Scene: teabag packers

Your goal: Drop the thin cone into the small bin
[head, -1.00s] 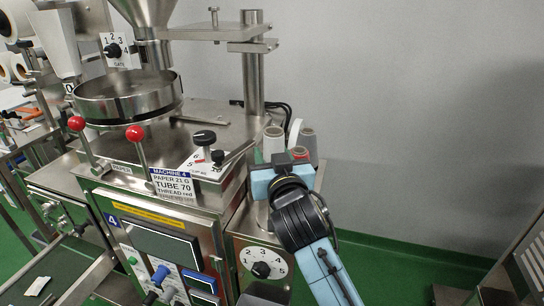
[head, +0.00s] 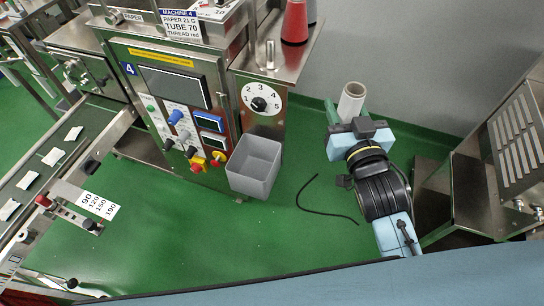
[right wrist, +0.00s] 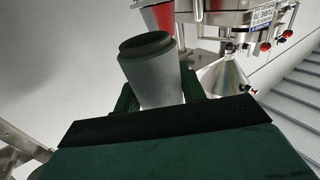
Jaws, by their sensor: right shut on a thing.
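The thin cone (head: 352,98) is a pale grey-white spool with an open top. It sits upright in my right gripper (head: 350,118), which is shut on it. In the right wrist view the cone (right wrist: 152,78) stands between the dark green fingers, its lower end hidden. The small bin (head: 252,184) is a grey open box on the green floor in front of the machine, and looks empty. The gripper and cone are to the right of the bin and apart from it. My left gripper is not in view.
A red cone (head: 295,22) stands on the machine's steel side shelf (head: 300,52), above the bin. A black cable (head: 325,208) lies on the floor between bin and arm. A steel cabinet (head: 490,170) stands at the right. A conveyor (head: 62,150) runs at the left.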

